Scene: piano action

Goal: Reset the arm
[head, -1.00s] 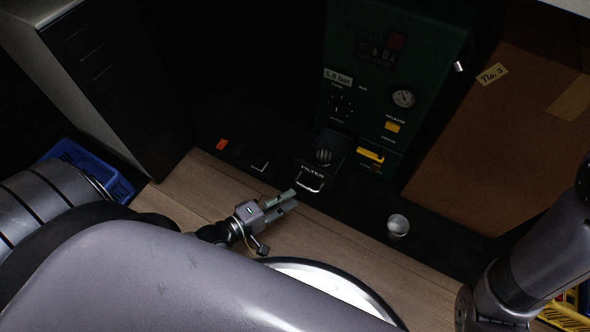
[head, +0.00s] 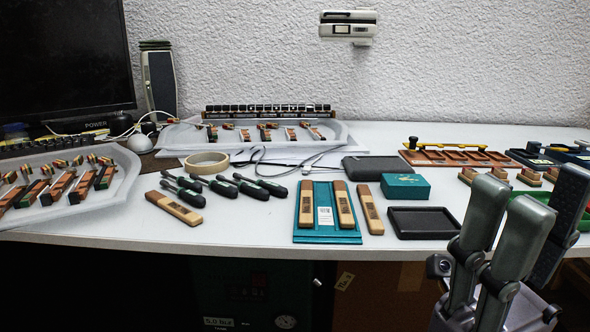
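My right gripper (head: 530,202) shows large at the lower right, in front of the table's right end. Its fingers point up and stand apart, with a dark pad facing inward on the right one. I see nothing held between them. The fingers cover part of the items behind. My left gripper and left arm are not in view.
A white table (head: 265,226) carries parts trays (head: 70,212), dark-handled screwdrivers (head: 250,188), a teal board with wooden pieces (head: 328,236), a teal box (head: 405,186) and an empty black tray (head: 422,222). A monitor (head: 65,60) stands left. Dark equipment is below the front edge.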

